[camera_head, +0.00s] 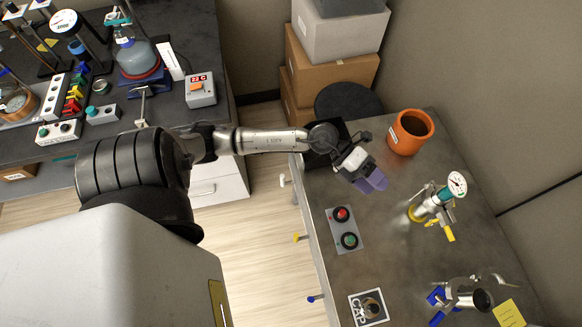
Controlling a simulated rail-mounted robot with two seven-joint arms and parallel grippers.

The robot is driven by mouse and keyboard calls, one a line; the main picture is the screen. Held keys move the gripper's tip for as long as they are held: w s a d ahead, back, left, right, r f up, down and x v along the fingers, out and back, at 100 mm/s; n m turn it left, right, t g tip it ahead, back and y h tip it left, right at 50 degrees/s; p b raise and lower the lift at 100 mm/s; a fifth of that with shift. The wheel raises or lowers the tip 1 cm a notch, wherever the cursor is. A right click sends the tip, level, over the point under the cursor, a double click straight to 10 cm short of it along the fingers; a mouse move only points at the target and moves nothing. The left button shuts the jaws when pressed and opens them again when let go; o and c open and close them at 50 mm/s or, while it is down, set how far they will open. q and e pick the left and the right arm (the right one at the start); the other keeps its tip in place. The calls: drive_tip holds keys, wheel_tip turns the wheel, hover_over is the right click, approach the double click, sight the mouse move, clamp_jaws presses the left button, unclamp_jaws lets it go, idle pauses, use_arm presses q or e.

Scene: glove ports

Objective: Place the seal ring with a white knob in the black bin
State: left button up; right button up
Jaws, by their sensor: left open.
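My left gripper (371,182), with purple fingertips, is above the grey bench near its far left corner. It is open, but the gap between its fingers is hard to see. A black bin (341,129) stands at that corner, partly hidden behind my left wrist. I cannot make out a seal ring with a white knob. A dark round part lies on a card marked CAP (355,312) at the near left of the bench. My right gripper is not in view.
An orange pot (404,143) stands right of the gripper. A box with red and green buttons (343,229), a gauge fitting (432,203), a metal fitting with blue parts (463,293) and a yellow note (508,313) are on the bench. Its middle is clear.

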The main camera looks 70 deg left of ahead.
use_arm(q)
wheel_tip(320, 180, up, 6)
drive_tip(key=n+t+y, duration=0.2)
drive_tip(key=n+t, duration=0.8)
drive_tip(key=s+a+f+n+g+y, duration=0.4)
drive_tip(key=s+f+n+g+y, duration=0.6)
drive_tip(key=n, duration=0.8)
drive_tip(key=s+d+f+g, duration=0.2)
drive_tip(key=s+f, duration=0.1)
drive_tip(key=s, duration=0.2)
drive_tip(key=s+d+f+g, duration=0.2)
drive_tip(key=s+d+f, duration=0.1)
drive_tip(key=s, duration=0.3)
drive_tip(key=shift+s+d+f, duration=0.25)
drive_tip(key=shift+f, duration=0.1)
drive_tip(key=shift+d, duration=0.1)
